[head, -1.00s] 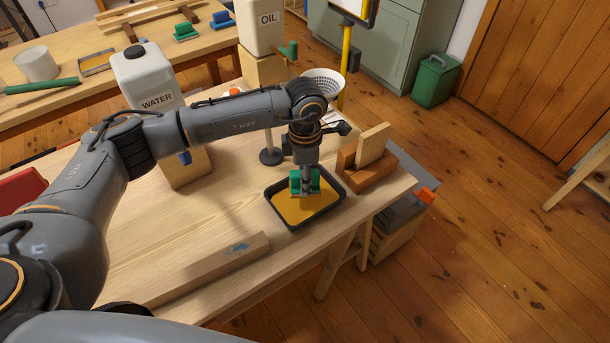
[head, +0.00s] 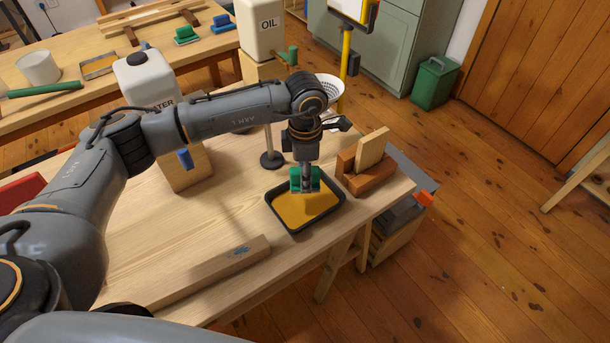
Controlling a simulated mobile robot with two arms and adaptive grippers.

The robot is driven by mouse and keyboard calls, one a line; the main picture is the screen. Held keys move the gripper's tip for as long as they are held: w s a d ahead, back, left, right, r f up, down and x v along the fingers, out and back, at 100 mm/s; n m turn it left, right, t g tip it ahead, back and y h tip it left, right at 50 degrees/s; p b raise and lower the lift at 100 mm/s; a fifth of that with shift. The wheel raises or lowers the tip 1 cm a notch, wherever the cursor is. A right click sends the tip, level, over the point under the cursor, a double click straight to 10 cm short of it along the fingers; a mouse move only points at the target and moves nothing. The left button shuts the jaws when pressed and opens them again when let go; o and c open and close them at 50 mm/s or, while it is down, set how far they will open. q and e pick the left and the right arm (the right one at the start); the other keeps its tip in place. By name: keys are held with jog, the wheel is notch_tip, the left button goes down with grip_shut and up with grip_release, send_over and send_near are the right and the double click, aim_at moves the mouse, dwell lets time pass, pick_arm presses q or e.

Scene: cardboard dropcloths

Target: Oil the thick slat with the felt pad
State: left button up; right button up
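A black tray (head: 333,213) of amber oil (head: 306,211) stands near the right end of the workbench. My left gripper (head: 306,180) points down at the tray's far side, shut on a green-backed pad (head: 294,181). The pad's underside is hidden, and I cannot tell whether it touches the oil. A thick wooden slat (head: 195,277) lies along the bench's front edge, with a small blue mark near its right end. A thinner board (head: 371,148) stands tilted in a reddish-brown wooden block (head: 371,179). My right gripper is out of view.
The bench between slat and water stand is clear. A back table (head: 120,75) holds other pads and tools.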

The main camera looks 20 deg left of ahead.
pick_arm(q)
jog(key=shift+r+p, duration=0.3)
jog(key=shift+r, duration=0.85)
